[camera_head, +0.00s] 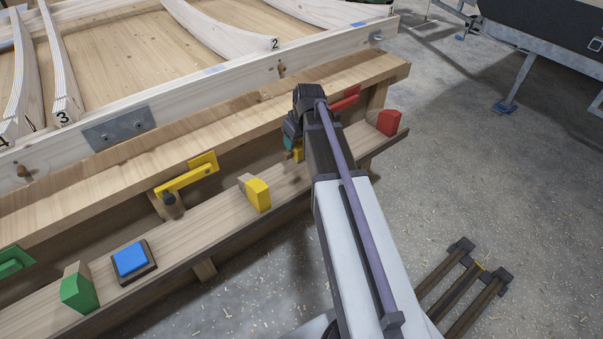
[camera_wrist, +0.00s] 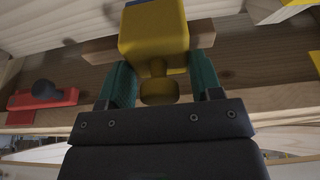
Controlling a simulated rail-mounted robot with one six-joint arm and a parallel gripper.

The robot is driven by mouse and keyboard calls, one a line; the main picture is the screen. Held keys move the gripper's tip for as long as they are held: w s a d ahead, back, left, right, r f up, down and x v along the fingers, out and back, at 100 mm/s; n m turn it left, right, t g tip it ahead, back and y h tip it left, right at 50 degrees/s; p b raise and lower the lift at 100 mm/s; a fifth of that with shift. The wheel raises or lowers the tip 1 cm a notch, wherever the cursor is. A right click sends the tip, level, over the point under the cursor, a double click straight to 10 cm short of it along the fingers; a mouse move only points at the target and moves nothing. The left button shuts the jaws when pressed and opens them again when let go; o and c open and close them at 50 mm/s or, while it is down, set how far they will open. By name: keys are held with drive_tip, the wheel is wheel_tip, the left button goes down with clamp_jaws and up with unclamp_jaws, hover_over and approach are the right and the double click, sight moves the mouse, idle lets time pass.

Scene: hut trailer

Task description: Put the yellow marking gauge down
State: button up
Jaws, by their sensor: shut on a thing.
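The yellow marking gauge (camera_wrist: 152,42) is a yellow block with a round yellow knob and a wooden bar crossing behind it. In the wrist view, my gripper (camera_wrist: 163,82) has its teal fingers on either side of the gauge and is shut on it. In the head view, my gripper (camera_head: 292,143) is over the right part of the low wooden shelf (camera_head: 218,226). Only a small yellow patch of the gauge (camera_head: 299,152) shows there, and my arm hides the rest. I cannot tell whether the gauge touches the shelf.
A yellow-and-wood block (camera_head: 257,194), a blue pad (camera_head: 131,259) and a green block (camera_head: 80,292) stand left on the shelf; a red block (camera_head: 389,121) is at its right end. A yellow bracket (camera_head: 186,178) and a red one (camera_head: 346,97) are on the bench side.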

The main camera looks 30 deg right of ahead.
wheel_tip(320, 180, down, 9)
drive_tip(key=b, duration=0.7)
drive_tip(key=shift+r, duration=0.3)
drive_tip(key=shift+f, duration=0.15)
drive_tip(key=o, duration=0.8)
drive_tip(key=shift+o, duration=0.2)
